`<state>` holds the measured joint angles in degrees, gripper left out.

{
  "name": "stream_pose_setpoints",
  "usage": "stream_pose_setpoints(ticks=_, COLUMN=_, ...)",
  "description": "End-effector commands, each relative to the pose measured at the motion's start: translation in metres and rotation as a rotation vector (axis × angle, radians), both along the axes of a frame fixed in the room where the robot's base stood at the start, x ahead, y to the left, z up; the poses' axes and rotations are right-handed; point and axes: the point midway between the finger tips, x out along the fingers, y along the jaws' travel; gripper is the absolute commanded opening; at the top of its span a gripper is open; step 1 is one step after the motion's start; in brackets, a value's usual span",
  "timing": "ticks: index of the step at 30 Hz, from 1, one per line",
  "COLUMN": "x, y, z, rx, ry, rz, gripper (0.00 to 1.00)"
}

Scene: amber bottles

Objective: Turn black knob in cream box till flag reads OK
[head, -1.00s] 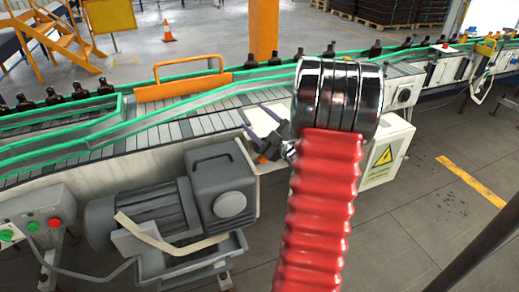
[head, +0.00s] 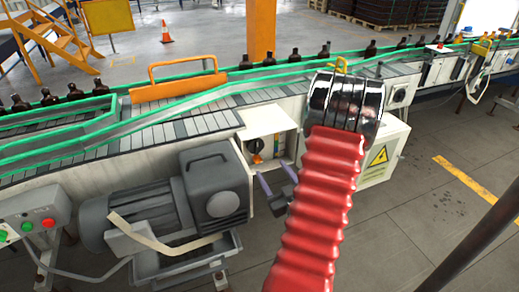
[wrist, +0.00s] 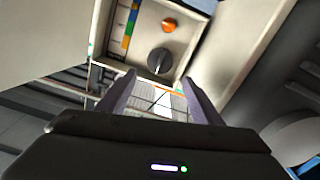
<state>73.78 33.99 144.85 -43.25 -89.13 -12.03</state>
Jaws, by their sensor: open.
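The cream box (head: 284,117) is an open recess in the conveyor's side. Its black knob (head: 256,146) sits at the left of the recess. In the wrist view the round knob (wrist: 160,62) has a pale pointer line, with an orange round piece (wrist: 169,25) above it and a coloured strip (wrist: 132,22) beside it. I cannot read any flag. My gripper (head: 276,180) is open and empty, below and in front of the box, apart from the knob. In the wrist view its two purple fingers (wrist: 157,98) are spread below the knob.
A grey motor (head: 215,185) stands close on the left of my gripper. A cream cabinet with a yellow warning triangle (head: 379,156) is on the right, partly behind my red hose-like arm. The conveyor with brown bottles (head: 98,87) runs above. Floor is clear at the right.

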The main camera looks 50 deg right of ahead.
Motion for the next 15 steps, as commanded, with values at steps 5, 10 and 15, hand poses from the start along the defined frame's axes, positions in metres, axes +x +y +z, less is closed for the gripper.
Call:
stream_pose_setpoints(ticks=5, x=0.016, y=-0.008, z=0.0, rx=-0.002, ry=0.0, rz=0.002, gripper=0.6)
stream_pose_setpoints(ticks=10, x=0.038, y=-0.022, z=0.001, rx=-0.003, ry=0.0, rz=0.002, gripper=0.6)
stream_pose_setpoints(ticks=15, x=0.06, y=-0.035, z=0.0, rx=-0.003, ry=0.0, rz=0.001, gripper=0.6)
